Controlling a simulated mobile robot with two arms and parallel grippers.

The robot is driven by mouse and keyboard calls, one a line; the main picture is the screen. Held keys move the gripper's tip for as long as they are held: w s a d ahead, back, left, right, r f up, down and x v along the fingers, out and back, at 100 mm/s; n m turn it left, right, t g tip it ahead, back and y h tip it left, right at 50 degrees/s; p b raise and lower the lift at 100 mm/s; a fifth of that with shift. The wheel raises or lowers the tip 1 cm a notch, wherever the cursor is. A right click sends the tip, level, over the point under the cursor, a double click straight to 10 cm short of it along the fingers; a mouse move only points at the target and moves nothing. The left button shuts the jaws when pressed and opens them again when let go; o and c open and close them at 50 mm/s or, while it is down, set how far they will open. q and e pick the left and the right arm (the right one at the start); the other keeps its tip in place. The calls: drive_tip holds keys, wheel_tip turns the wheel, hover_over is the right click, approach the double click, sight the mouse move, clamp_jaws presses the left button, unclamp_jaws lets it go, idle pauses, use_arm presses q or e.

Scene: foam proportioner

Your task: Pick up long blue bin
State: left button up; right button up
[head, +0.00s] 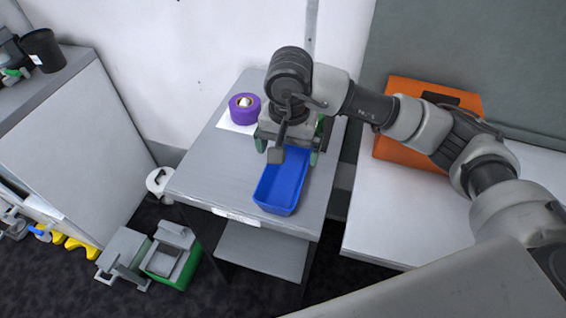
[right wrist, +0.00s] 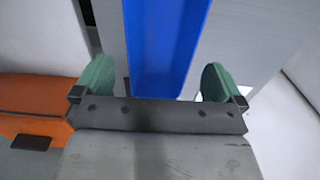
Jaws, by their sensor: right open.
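The long blue bin (head: 282,186) lies on a small grey table, its length running from under my right gripper toward the table's front edge. My right gripper (head: 291,150) is open above the far end of the bin and hides that end in the head view. In the right wrist view the bin (right wrist: 165,45) runs between the two green fingertips of the right gripper (right wrist: 158,82), with a gap to each finger. Whether the fingers reach down to the bin's height I cannot tell. My left gripper is not in view.
A purple roll (head: 245,108) stands on white paper at the table's back left. An orange box (head: 412,152) sits on the white table (head: 400,220) to the right. A green-and-grey device (head: 172,255) is on the floor. The grey table's left part is clear.

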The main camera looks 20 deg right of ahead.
sight(287, 180)
drive_tip(key=f, duration=0.3)
drive_tip(key=shift+s, duration=0.3)
drive_tip(key=shift+f, duration=0.35)
drive_tip(key=f+p, duration=0.1)
drive_tip(key=f, duration=0.3)
drive_tip(key=shift+w+a+f+p, duration=0.1)
drive_tip(key=shift+w+f+p, duration=0.15)
drive_tip(key=shift+p, duration=0.1)
drive_tip(key=shift+f, duration=0.2)
drive_tip(key=shift+c, duration=0.8)
drive_tip(key=c, duration=0.6)
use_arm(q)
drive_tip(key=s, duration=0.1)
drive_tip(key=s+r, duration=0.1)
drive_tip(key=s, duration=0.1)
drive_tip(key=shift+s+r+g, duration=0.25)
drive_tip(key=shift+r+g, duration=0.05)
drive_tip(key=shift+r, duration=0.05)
use_arm(e)
drive_tip(key=shift+o, duration=0.2)
drive_tip(key=shift+r, duration=0.2)
